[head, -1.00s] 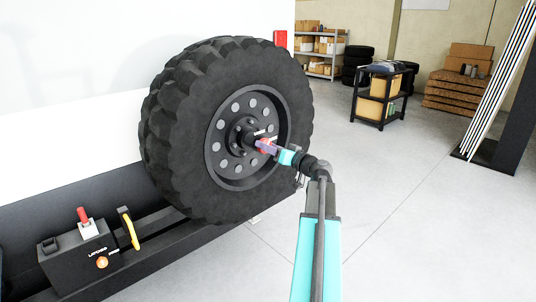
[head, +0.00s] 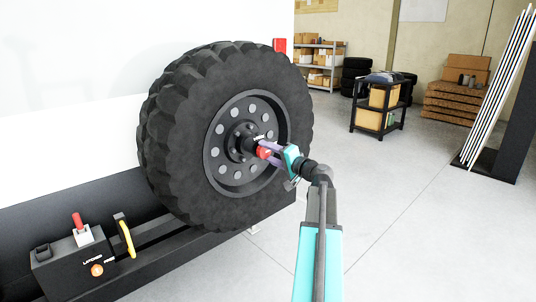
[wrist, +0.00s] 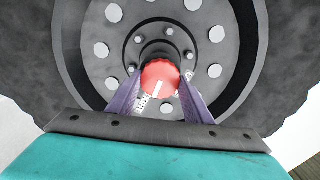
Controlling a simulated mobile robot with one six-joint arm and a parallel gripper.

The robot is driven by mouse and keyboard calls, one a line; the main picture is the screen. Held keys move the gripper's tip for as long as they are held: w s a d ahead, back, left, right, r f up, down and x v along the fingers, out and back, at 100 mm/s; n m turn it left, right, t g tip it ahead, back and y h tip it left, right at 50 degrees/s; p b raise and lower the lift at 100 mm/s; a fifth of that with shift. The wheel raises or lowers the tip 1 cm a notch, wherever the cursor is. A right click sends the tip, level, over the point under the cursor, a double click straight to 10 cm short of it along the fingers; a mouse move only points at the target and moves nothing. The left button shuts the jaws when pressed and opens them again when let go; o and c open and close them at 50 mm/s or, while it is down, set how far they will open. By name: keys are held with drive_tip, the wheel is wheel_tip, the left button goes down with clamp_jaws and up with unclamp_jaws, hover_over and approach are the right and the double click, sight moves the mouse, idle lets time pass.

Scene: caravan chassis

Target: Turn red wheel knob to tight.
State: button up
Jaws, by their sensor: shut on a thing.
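The red wheel knob (head: 264,153) sits at the hub of the big black spare wheel (head: 180,130). In the wrist view the knob (wrist: 160,76) is round and ribbed, with a white line on its face. My gripper (head: 268,150) reaches the knob from the right, its two purple fingers on either side of it. In the wrist view the gripper (wrist: 160,92) is shut on the knob.
A black box (head: 75,262) with a red lever and an orange button stands low at left, beside a yellow handle (head: 125,235). A black cart (head: 380,105), shelves and pallets stand at the back.

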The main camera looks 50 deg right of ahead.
drive_tip(key=shift+m, duration=0.7)
drive_tip(key=o, duration=1.1)
drive_tip(key=shift+c, duration=0.2)
drive_tip(key=shift+s, duration=0.1)
drive_tip(key=s+b, duration=0.2)
drive_tip(key=s, duration=1.1)
drive_tip(key=shift+s+a, duration=0.3)
drive_tip(key=shift+a, duration=0.15)
drive_tip(key=shift+f, duration=0.1)
